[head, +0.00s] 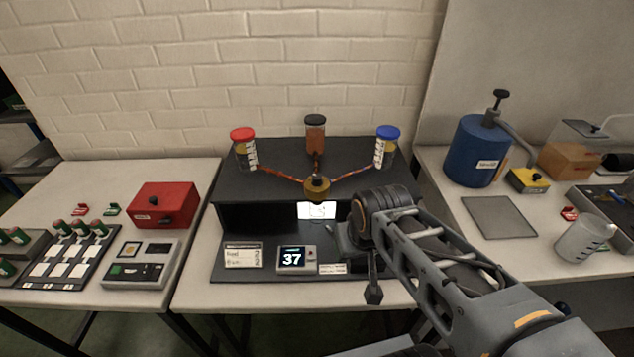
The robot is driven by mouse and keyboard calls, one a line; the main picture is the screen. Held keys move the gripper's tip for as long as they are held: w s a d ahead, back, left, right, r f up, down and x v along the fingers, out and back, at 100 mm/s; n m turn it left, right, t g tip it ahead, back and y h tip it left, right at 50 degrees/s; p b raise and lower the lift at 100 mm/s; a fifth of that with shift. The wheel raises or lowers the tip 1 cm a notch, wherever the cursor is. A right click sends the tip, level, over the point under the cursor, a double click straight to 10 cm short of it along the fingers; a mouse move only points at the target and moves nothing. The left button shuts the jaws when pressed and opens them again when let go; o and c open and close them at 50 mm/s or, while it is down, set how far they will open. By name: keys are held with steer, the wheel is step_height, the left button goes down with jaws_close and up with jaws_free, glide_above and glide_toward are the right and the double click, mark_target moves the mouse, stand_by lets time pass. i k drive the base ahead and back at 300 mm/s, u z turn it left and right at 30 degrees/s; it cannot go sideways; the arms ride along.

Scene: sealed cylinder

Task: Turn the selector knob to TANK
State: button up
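A round brass-coloured piece with a dark centre (317,187) sits at the front edge of the black stand's top, where three reddish tubes meet; it looks like the selector knob. No TANK marking is readable, and its setting cannot be told. The tubes lead to a red-lidded jar (244,148), a black-lidded jar (315,135) and a blue-lidded jar (386,148). My gripper (358,262) is in front of the stand's right part, below and right of the brass piece and apart from it. My wrist hides much of the gripper, so its opening cannot be told.
The black stand (290,155) has a lit panel (317,210) and a display reading 37 (291,259). A blue cylinder (479,152), yellow box with a black knob (529,180) and beaker (585,238) stand right. A red box (164,205) stands left.

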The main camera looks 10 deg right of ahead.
mark_target(316, 181)
steer(key=z, duration=0.5)
steer(key=k, duration=1.25)
steer(key=u, duration=0.25)
steer(key=i, duration=0.6)
steer(key=u, duration=0.55)
steer(key=i, duration=0.95)
steer(key=z, duration=0.3)
